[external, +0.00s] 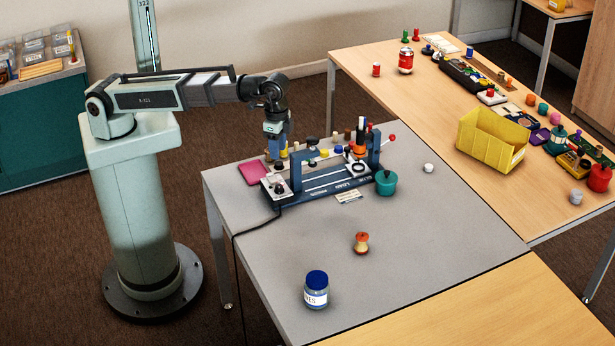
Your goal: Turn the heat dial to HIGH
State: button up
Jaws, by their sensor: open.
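A dark blue bench device (320,190) with two uprights stands on the grey table. At its left end is a pale panel with a dark knob (279,187); at its right end is another pale plate with a round dark part (358,168). The lettering is too small to read, so I cannot tell which is the heat dial or where it points. My gripper (277,156) hangs pointing down above and behind the left end of the device, apart from the left knob as far as I can see. It is open, and no object shows in it.
A pink pad (254,173) lies left of the device and a teal pot (386,183) stands right of it. A yellow bin (491,139) is on the wooden table. The grey table's front right is clear.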

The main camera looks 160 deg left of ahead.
aim_at(279, 186)
notch_tip(279, 186, down, 14)
jog(key=n, duration=1.3)
jog(key=shift+r, duration=0.15)
dwell(0.4)
jog(key=shift+c, duration=0.2)
